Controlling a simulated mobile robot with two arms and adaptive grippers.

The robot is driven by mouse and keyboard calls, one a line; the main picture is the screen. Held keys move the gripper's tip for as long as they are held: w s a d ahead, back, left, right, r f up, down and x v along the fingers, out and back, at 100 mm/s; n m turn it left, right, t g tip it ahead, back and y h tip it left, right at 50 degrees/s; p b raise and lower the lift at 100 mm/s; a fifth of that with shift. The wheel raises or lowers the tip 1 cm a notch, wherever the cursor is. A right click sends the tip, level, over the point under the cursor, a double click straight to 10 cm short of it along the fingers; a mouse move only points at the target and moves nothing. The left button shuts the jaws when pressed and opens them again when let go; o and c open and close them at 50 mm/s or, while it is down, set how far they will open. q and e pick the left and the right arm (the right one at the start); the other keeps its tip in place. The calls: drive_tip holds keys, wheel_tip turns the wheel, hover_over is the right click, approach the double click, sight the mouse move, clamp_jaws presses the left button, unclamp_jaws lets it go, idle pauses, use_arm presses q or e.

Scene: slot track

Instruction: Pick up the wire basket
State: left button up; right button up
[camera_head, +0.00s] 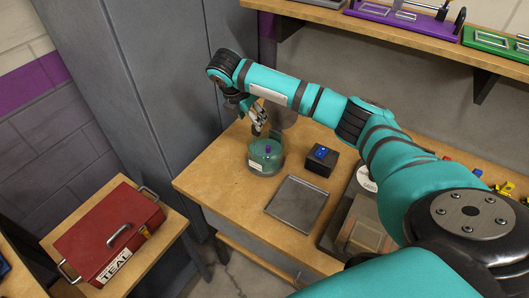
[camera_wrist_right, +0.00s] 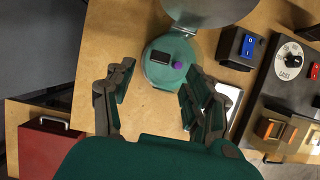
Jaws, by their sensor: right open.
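I make out no wire basket in either view. My right gripper (camera_head: 259,129) is above the workbench, close over a small round green device (camera_head: 265,155) with a purple knob. In the right wrist view the gripper (camera_wrist_right: 159,72) has its two fingers spread wide and nothing between them. The green device (camera_wrist_right: 163,60) shows beyond the fingertips, with a dark panel on top and a greyish round lid (camera_wrist_right: 205,8) behind it. I cannot tell how far the fingertips are from the device. My left gripper is not in view.
On the wooden workbench (camera_head: 215,178) stand a black box with a blue switch (camera_head: 319,160) and a shallow metal tray (camera_head: 297,203). A red toolbox (camera_head: 105,235) sits on a lower table at left. A shelf (camera_head: 400,38) hangs above. Grey cabinets stand behind.

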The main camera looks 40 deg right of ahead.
sight(256, 134)
drive_tip(key=p+x, duration=0.2)
drive_tip(key=x, duration=0.5)
drive_tip(key=shift+w+d+f, duration=0.1)
drive_tip(key=shift+d+f, duration=0.05)
drive_tip(key=shift+f, duration=0.25)
drive_tip(key=c, duration=0.7)
drive_tip(key=shift+c, duration=1)
clamp_jaws()
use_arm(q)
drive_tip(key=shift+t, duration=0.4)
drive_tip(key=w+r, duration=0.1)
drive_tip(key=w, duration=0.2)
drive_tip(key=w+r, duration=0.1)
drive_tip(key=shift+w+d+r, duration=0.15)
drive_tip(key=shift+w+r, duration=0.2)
